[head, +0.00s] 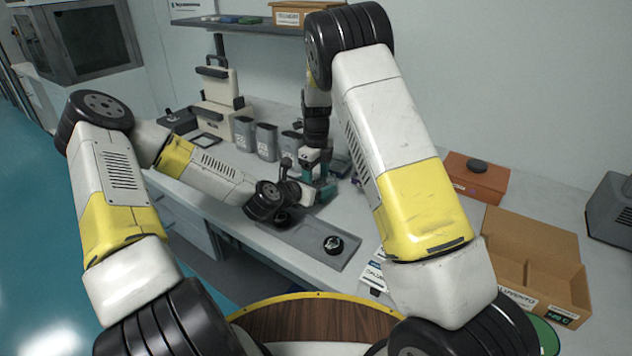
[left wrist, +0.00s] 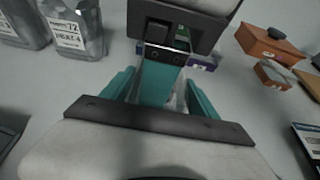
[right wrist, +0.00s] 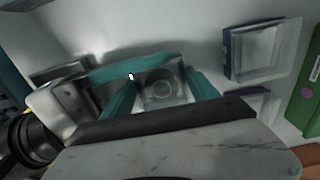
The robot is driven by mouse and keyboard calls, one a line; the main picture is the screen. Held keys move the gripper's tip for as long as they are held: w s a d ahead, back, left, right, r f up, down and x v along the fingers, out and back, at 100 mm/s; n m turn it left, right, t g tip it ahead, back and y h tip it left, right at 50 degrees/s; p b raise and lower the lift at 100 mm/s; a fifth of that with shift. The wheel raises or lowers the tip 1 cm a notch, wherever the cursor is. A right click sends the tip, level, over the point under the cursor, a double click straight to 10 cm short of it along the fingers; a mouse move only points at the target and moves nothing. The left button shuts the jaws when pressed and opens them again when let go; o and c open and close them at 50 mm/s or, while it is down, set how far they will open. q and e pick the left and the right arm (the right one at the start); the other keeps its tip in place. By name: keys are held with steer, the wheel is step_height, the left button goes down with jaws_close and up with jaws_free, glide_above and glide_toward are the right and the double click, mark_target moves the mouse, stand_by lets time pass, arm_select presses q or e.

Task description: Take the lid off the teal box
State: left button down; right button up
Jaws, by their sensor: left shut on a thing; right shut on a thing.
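The teal box (right wrist: 162,88) shows in the right wrist view as a small clear-topped box with a round shape inside or on it. My right gripper (right wrist: 160,80) comes from above, its teal fingers shut on the lid's two sides. My left gripper (head: 305,193) comes in low from the left, shut on the box; in the left wrist view its fingers (left wrist: 160,80) flank it. A teal bar across the right wrist view seems to be a left finger. In the head view the grippers mostly hide the box. I cannot tell whether lid and base are apart.
Other clear-topped boxes, blue-edged (right wrist: 265,50) and purple-edged (right wrist: 250,103), lie close by. Grey pouches (head: 265,141) stand behind. A grey tray (head: 300,240) with a black round part (head: 333,244) lies in front. An orange box (head: 475,178) and open cardboard box (head: 530,250) are right.

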arm_select(q)
steer(key=shift+a+f, duration=0.1)
steer(key=shift+f, duration=0.2)
arm_select(e)
steer(key=shift+a+r, duration=0.2)
steer(key=shift+r, duration=0.85)
arm_select(q)
steer(key=shift+s, duration=0.1)
arm_select(e)
steer(key=shift+r, duration=0.1)
